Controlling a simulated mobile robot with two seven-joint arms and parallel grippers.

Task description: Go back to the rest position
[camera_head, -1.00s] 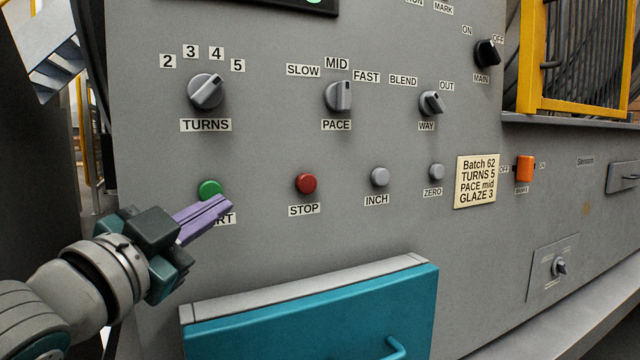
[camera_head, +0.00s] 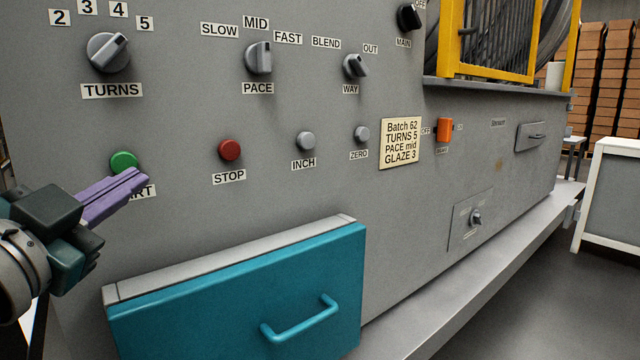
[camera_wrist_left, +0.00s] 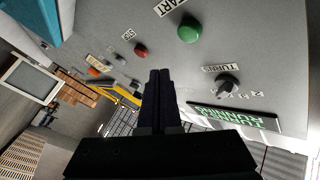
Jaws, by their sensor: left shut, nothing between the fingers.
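My left gripper (camera_head: 138,180) is shut and empty, its purple fingers pointing right in front of the grey control panel, just below the green start button (camera_head: 124,162). Its fingers partly cover the START label. In the left wrist view the dark closed fingers (camera_wrist_left: 159,75) point toward the panel, with the green button (camera_wrist_left: 189,29) ahead to the right and no contact visible. The display (camera_wrist_left: 232,118) there shows green text that seems to read TURNS and RUNNING. My right gripper is not in view.
The panel carries the TURNS knob (camera_head: 108,52), PACE knob (camera_head: 258,58), WAY knob (camera_head: 355,66) and red stop button (camera_head: 230,150). A teal drawer (camera_head: 230,300) with a handle juts out below. A yellow guard frame (camera_head: 448,40) stands above right. Open floor lies at the right.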

